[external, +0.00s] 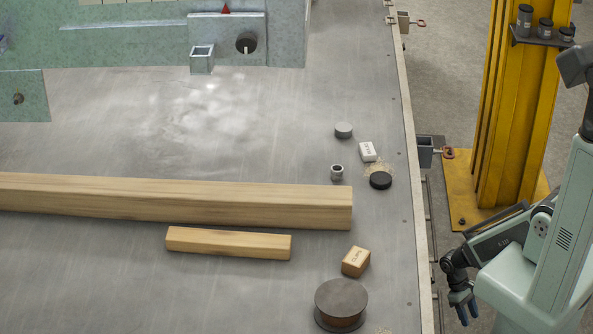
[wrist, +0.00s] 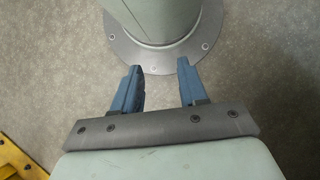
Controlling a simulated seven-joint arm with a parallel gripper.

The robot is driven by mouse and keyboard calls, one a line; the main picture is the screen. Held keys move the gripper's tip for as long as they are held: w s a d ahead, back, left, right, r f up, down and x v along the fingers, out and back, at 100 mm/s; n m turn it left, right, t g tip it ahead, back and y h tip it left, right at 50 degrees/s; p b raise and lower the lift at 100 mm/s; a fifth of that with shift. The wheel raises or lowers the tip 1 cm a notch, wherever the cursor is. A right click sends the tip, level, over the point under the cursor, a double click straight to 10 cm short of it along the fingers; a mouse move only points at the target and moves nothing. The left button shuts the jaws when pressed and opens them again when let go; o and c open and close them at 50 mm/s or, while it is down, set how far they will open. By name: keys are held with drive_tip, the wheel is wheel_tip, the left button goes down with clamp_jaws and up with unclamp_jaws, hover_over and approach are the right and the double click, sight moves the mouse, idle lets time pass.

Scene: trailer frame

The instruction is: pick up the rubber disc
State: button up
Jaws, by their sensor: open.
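A small black disc (external: 381,181), which looks like the rubber disc, lies flat on the grey trailer deck (external: 270,60) near its right edge. My gripper (external: 465,308) hangs low at the lower right, beyond the deck's right edge and well apart from the disc. In the wrist view my gripper (wrist: 160,66) has its two blue fingers spread with nothing between them. The wrist view looks at the floor and a round bolted base flange (wrist: 190,45); the disc is not in it.
Around the disc are a white box (external: 367,151), a grey disc (external: 343,130) and a small metal nut (external: 337,171). A long timber beam (external: 180,200), short wood block (external: 228,243), small box (external: 356,261) and dark spool (external: 341,303) lie nearer. A yellow column (external: 515,110) stands right.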

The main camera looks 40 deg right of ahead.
drive_tip(key=shift+o, duration=0.2)
drive_tip(key=o, duration=1)
drive_tip(key=shift+o, duration=0.2)
drive_tip(key=shift+w, duration=0.1)
